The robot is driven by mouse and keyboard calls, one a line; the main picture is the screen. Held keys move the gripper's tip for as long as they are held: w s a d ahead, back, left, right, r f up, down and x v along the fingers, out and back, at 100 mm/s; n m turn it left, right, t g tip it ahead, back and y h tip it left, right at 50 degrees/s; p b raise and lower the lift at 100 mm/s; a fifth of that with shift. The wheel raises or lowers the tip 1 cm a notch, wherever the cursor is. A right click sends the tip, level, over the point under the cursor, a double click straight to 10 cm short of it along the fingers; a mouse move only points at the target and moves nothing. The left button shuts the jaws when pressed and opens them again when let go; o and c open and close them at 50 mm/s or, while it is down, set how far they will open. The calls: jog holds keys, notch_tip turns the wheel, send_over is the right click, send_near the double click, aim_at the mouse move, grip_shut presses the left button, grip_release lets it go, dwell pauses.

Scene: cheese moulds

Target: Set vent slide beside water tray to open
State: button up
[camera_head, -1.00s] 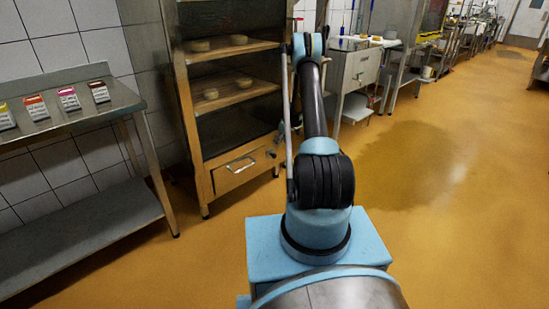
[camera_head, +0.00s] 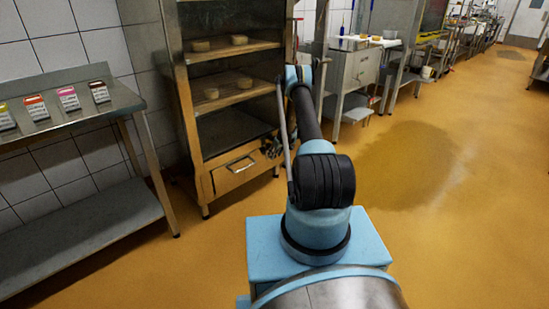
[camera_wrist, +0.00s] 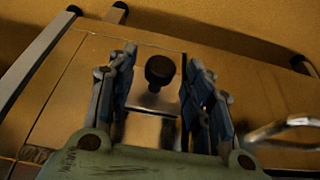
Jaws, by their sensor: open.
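The vent slide shows as a round black knob (camera_wrist: 160,70) above a small metal plate (camera_wrist: 150,128) on the cabinet's wooden front, in the wrist view. My gripper (camera_wrist: 161,60) is open, with one finger on each side of the knob. I cannot tell whether the fingers touch it. The water tray's drawer front (camera_head: 236,176) with its metal handle (camera_head: 240,165) is low on the cabinet; the handle also shows at the right in the wrist view (camera_wrist: 285,128). In the head view my gripper (camera_head: 271,147) is right of that handle and hides the slide.
The wooden cabinet (camera_head: 192,130) holds several round cheeses on its shelves. A steel table (camera_head: 70,120) with several small labelled boxes stands at the left. A metal cart (camera_head: 357,70) stands behind my arm. The floor at the right (camera_head: 440,230) is clear.

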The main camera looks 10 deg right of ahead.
jog(key=shift+w+a+f, duration=0.1)
jog(key=shift+w+f, duration=0.1)
jog(key=shift+f, duration=0.35)
jog(key=shift+c, duration=0.6)
